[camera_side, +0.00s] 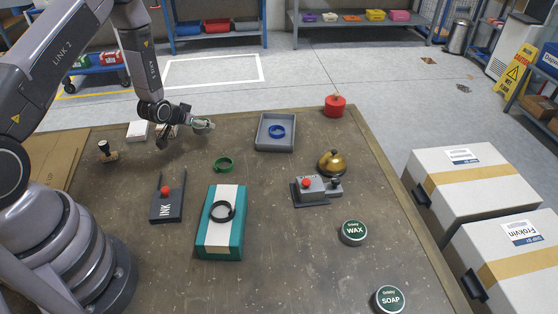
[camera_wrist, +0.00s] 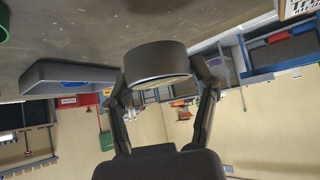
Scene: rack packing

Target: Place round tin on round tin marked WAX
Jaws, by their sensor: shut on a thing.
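My gripper (camera_side: 198,124) is at the far left of the table in the side view, raised above the surface. In the wrist view, my gripper (camera_wrist: 164,82) is shut on a dark round tin (camera_wrist: 157,58), with a finger on each side of it. The held tin is small in the side view (camera_side: 204,123), and its label cannot be read. The round tin marked WAX (camera_side: 353,234) lies flat at the right front of the table, label up, with nothing on it. My gripper is far from it, up and to the left.
A tin marked SOAP (camera_side: 390,299) lies nearer the front edge. An INK stand (camera_side: 166,209) is left.

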